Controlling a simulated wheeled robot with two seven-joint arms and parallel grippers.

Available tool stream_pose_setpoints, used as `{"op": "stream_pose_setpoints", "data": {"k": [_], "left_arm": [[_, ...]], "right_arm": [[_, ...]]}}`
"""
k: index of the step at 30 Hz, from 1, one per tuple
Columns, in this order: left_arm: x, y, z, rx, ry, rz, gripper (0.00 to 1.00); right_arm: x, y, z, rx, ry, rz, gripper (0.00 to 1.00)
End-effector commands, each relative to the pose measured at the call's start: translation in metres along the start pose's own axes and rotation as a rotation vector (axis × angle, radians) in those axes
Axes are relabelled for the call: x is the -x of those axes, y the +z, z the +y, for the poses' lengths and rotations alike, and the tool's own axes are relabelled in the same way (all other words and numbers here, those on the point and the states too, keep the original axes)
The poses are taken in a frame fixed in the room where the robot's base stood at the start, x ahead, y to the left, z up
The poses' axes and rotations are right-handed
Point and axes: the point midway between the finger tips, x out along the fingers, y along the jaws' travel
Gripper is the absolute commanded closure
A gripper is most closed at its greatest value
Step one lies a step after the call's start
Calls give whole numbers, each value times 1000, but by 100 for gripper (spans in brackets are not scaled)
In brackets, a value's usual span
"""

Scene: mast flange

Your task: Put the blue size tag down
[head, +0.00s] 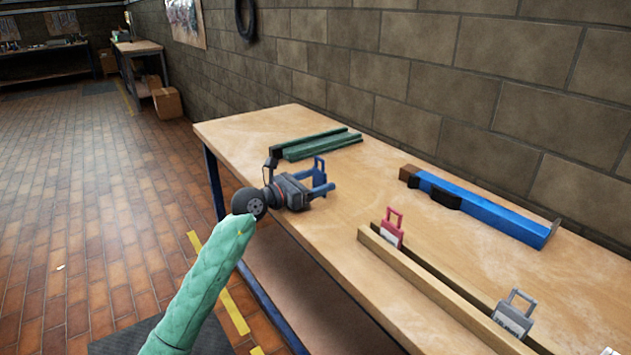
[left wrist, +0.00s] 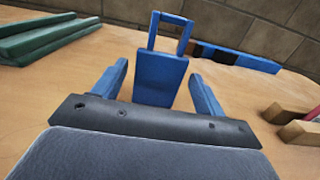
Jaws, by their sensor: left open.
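The blue size tag (left wrist: 160,78), a flat plate with a loop handle on top, stands upright in the left wrist view. It also shows in the head view (head: 319,168), partly hidden by my gripper. My left gripper (head: 318,186) is low over the workbench, its blue fingers (left wrist: 158,88) open on either side of the tag. A gap shows between the tag and each finger. The tag's lower edge is hidden behind the gripper body, so I cannot tell exactly how it meets the bench. My right gripper is not in view.
The wooden bench (head: 375,170) holds green rails (head: 315,145) at the back left and a long blue bar (head: 485,207) at the right. A wooden rail (head: 440,290) in front has a red tag (head: 390,232) and a grey tag (head: 514,316). A brick wall stands behind.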

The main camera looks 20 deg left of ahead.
Motion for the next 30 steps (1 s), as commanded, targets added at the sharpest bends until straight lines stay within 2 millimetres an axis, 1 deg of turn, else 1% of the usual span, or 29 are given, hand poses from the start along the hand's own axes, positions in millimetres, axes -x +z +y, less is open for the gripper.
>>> {"op": "stream_pose_setpoints", "data": {"k": [1, 4, 7, 8, 9, 18, 21, 25, 30], "left_arm": [[-2, -20, -4, 13, -8, 25, 28], [-2, -15, -4, 13, -8, 25, 28], [-1, -4, -4, 13, -8, 24, 28], [5, -10, -4, 13, -7, 27, 28], [12, -10, -4, 13, -7, 26, 28], [72, -5, -2, 11, -3, 22, 28], [89, -2, -2, 9, -3, 19, 28], [106, 0, -2, 8, -2, 15, 28], [117, 3, -2, 7, -3, 12, 28]], "right_arm": [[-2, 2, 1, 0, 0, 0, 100], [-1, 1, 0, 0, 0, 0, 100], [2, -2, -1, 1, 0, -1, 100], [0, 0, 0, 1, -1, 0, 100], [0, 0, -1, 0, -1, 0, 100], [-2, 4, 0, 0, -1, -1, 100], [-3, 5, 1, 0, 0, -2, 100], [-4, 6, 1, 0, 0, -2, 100], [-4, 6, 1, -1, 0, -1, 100]]}}
